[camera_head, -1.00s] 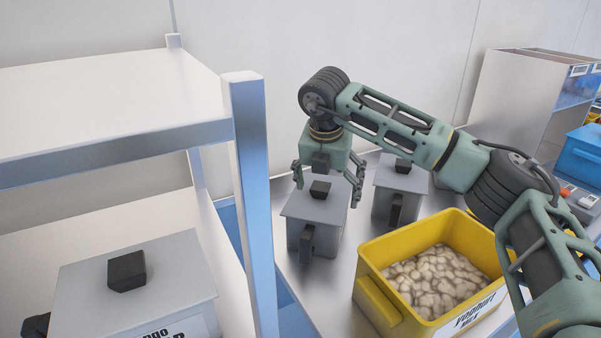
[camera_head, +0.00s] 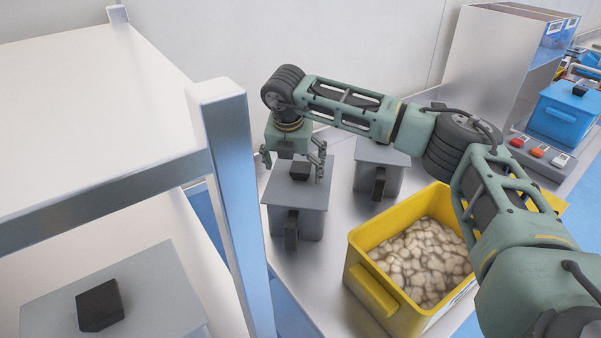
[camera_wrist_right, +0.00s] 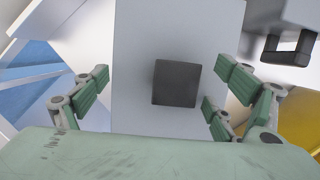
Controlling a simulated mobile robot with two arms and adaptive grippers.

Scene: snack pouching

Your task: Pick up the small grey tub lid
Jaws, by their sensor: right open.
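A small grey tub (camera_head: 297,222) with a handle on its front stands on the metal counter. Its flat grey lid (camera_head: 284,193) is on top and has a black knob (camera_head: 300,171) in the middle. My right gripper (camera_head: 293,166) is open just above this lid, with its fingers apart on either side of the knob. In the right wrist view the knob (camera_wrist_right: 176,84) sits between the open fingers, and the lid (camera_wrist_right: 138,50) lies below; nothing is held. My left gripper is not in view.
A second grey lidded tub (camera_head: 383,155) stands close to the right. A yellow crate (camera_head: 372,292) of pale pieces is at front right. A shelf post (camera_head: 232,190) stands left of the tub, with a larger grey lidded container (camera_head: 150,290) on the lower shelf.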

